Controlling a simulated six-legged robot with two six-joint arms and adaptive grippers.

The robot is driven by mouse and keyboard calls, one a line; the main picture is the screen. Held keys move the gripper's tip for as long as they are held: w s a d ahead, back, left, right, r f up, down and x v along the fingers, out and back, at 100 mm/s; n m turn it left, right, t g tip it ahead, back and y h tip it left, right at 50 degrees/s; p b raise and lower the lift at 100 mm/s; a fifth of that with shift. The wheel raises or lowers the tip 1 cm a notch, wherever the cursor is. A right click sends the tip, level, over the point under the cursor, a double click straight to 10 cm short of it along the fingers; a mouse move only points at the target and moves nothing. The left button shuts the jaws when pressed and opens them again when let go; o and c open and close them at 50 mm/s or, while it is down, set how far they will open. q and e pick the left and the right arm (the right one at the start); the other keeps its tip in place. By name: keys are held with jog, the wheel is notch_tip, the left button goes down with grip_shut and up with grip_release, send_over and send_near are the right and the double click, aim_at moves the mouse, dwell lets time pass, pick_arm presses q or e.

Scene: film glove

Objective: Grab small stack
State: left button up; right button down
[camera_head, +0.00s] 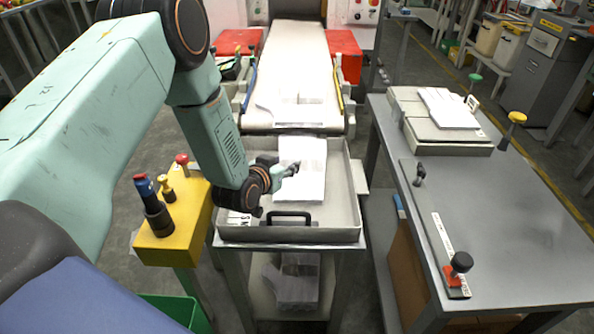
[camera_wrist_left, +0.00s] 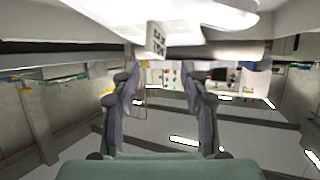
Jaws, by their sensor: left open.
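A small stack of thin white film sheets (camera_head: 308,183) lies in the grey metal tray (camera_head: 290,234) at the end of the conveyor. My left gripper (camera_head: 289,168) is over the left part of this stack, its fingers pointing right. In the left wrist view the two fingers of my left gripper (camera_wrist_left: 163,108) stand apart with nothing between them. A white, blurred shape (camera_wrist_left: 205,14) fills the top of that view; I cannot tell whether it is the film. Whether the fingers touch the stack is unclear. My right gripper is not in view.
The conveyor (camera_head: 292,60) runs back from the tray and carries more film. A yellow control box (camera_head: 178,238) with buttons stands left of the tray. On the right, a grey table (camera_head: 500,225) holds a platform with another white stack (camera_head: 448,107); its middle is mostly clear.

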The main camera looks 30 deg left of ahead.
aim_at(297, 154)
pick_arm(q)
jog(key=shift+w+f, duration=0.3)
jog(key=shift+w, duration=0.35)
jog(key=shift+w+d, duration=0.1)
jog(key=shift+w, duration=0.25)
jog(key=x, duration=0.1)
jog(key=b+x, duration=0.1)
jog(key=x, duration=0.1)
jog(key=b+x, duration=0.1)
jog(key=x, duration=0.1)
jog(key=shift+w+r, duration=0.15)
jog(key=shift+r, duration=0.1)
jog(key=shift+d+r, duration=0.1)
jog(key=shift+r, duration=0.15)
jog(key=shift+c, duration=0.5)
jog(key=shift+f, duration=0.15)
jog(key=c, duration=0.5)
grip_shut()
